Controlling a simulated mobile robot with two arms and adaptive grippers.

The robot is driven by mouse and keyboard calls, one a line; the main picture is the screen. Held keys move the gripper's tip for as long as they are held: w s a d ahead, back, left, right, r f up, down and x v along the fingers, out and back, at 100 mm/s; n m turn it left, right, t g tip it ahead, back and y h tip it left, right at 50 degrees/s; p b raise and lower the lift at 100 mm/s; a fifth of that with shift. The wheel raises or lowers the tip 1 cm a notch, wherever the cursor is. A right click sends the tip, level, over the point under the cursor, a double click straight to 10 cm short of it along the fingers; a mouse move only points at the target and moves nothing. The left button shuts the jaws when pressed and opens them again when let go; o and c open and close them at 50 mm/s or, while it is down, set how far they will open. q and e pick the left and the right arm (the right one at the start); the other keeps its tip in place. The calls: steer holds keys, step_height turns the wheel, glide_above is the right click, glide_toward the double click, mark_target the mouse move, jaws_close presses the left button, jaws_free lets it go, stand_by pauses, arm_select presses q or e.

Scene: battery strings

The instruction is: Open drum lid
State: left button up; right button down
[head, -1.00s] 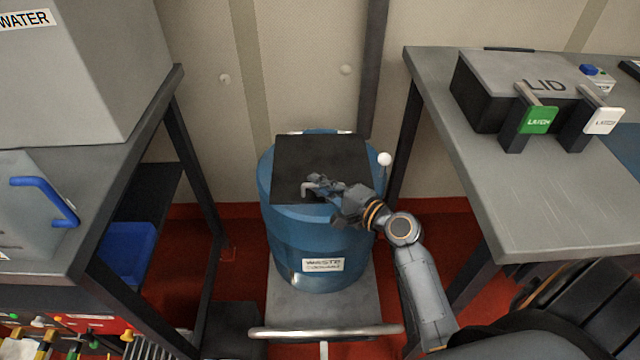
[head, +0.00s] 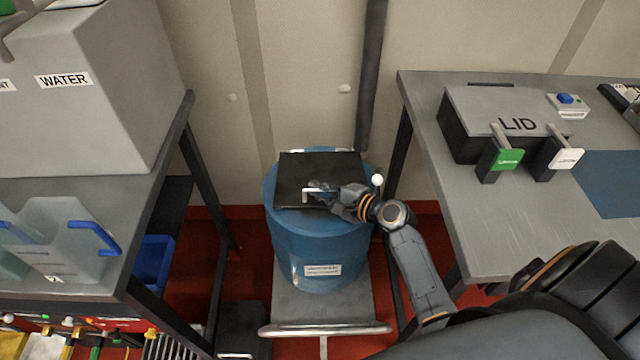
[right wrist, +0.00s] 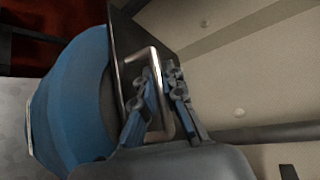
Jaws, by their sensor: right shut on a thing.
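A blue waste drum (head: 310,245) stands on a grey platform, with a flat black lid (head: 305,168) on its top. A metal bar handle (head: 310,191) stands on the lid near its front edge. My right gripper (head: 330,193) reaches in from the right and is shut on this handle. In the right wrist view, the fingers (right wrist: 165,95) close around one leg side of the handle (right wrist: 137,55), above the black lid (right wrist: 125,45) and the blue drum (right wrist: 75,100). The lid lies flat or nearly so on the drum. My left gripper is not in view.
A bench on the right holds a box marked LID (head: 515,110) with a green and a white latch tag. A left bench carries a box marked WATER (head: 90,100) and a blue-handled container (head: 60,240). A metal rail (head: 325,330) edges the drum's platform.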

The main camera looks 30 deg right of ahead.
steer(key=shift+w+d+r+p, duration=0.1)
steer(key=shift+w+r+p, duration=0.05)
steer(key=shift+r+p, duration=0.3)
steer(key=shift+w+d+r+p, duration=0.1)
steer(key=shift+w+r+p, duration=0.1)
steer(key=shift+r, duration=0.3)
steer(key=w+d+r+m+g+p, duration=0.1)
steer(key=w+d+r+g, duration=0.1)
steer(key=w, duration=0.4)
steer(key=w+d+r+m+g+p, duration=0.1)
steer(key=w+d+r+p, duration=0.1)
steer(key=w+d+r, duration=0.2)
steer(key=w+d+r+m+g+y+p, duration=0.1)
steer(key=w+d+r+g, duration=0.1)
steer(key=w+r, duration=0.5)
steer(key=shift+w+d+m+g, duration=0.3)
steer(key=shift+w+d+m, duration=0.15)
steer(key=shift+w, duration=0.4)
steer(key=c, duration=1.7)
jaws_free()
